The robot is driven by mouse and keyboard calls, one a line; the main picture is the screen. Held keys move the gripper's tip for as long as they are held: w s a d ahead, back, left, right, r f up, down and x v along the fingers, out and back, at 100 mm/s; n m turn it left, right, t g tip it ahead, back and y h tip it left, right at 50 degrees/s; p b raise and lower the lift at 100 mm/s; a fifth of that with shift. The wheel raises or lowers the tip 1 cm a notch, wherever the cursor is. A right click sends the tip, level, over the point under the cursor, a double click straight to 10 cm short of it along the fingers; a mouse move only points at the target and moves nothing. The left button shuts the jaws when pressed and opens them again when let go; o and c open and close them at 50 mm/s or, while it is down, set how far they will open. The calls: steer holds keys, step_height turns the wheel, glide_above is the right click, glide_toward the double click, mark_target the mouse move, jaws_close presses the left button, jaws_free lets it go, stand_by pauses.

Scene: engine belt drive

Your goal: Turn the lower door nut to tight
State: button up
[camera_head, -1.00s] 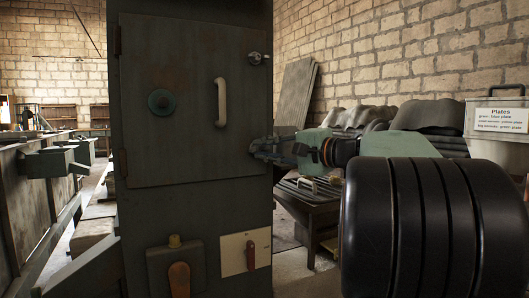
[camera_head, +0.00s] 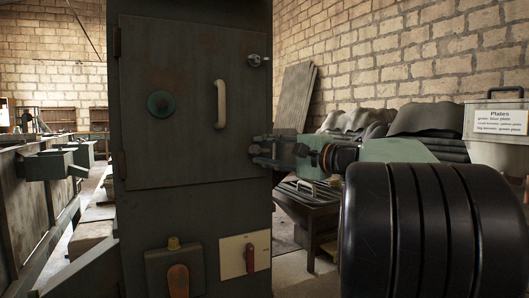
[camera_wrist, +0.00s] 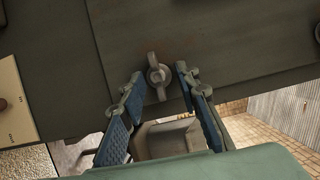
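The lower door nut (camera_wrist: 158,75) is a grey wing nut at the edge of the dark metal door (camera_wrist: 200,35). In the wrist view its wings point roughly up and down the picture. My gripper (camera_wrist: 160,78) is open, with one blue-padded finger on each side of the nut and gaps visible between. In the head view my gripper (camera_head: 262,151) is at the door's lower right edge and hides the lower nut. The upper door nut (camera_head: 257,60) shows at the door's upper right corner.
The door has a pale handle (camera_head: 220,104) and a round green knob (camera_head: 160,103). Below it are a switch box (camera_head: 160,265) and a cream panel with a red lever (camera_head: 250,258). A low table (camera_head: 313,208) stands right of the cabinet, under my arm.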

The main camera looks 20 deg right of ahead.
steer(key=v, duration=1.2)
stand_by(0.6)
